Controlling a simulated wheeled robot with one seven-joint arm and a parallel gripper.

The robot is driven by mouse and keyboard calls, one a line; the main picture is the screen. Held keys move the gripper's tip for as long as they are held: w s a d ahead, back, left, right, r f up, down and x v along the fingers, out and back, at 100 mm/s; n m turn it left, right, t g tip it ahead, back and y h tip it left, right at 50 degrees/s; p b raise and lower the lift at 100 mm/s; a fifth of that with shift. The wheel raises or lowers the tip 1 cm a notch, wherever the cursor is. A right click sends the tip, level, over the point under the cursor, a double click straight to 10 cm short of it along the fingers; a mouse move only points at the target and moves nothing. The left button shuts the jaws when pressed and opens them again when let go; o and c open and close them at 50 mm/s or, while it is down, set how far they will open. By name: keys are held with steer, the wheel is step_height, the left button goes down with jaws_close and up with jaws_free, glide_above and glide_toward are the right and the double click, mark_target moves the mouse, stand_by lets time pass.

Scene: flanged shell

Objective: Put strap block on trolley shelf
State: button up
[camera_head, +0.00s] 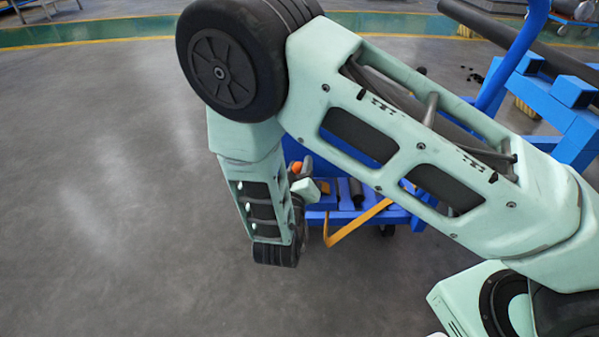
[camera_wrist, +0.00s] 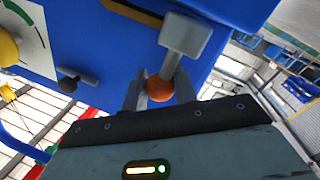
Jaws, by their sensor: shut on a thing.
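My gripper (camera_wrist: 160,88) has its two grey fingers closed around the orange round part of a small piece. A grey block on a short stem (camera_wrist: 184,36) sticks out beyond the fingers; I take this piece for the strap block. In the head view its orange part (camera_head: 297,167) shows beside my wrist, close to the blue trolley (camera_head: 345,216). A blue surface fills much of the wrist view behind the piece; I cannot tell whether they touch. My arm hides much of the trolley and its shelf.
An orange block (camera_head: 325,187) and a dark cylinder (camera_head: 356,190) sit on the trolley. A yellow strip (camera_head: 357,222) slants across its front. A blue frame (camera_head: 560,110) stands at the right. The grey floor (camera_head: 110,190) at the left is clear.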

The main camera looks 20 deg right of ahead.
steer(key=shift+w, duration=0.15)
steer(key=shift+f, duration=0.15)
steer(key=o, duration=1.1)
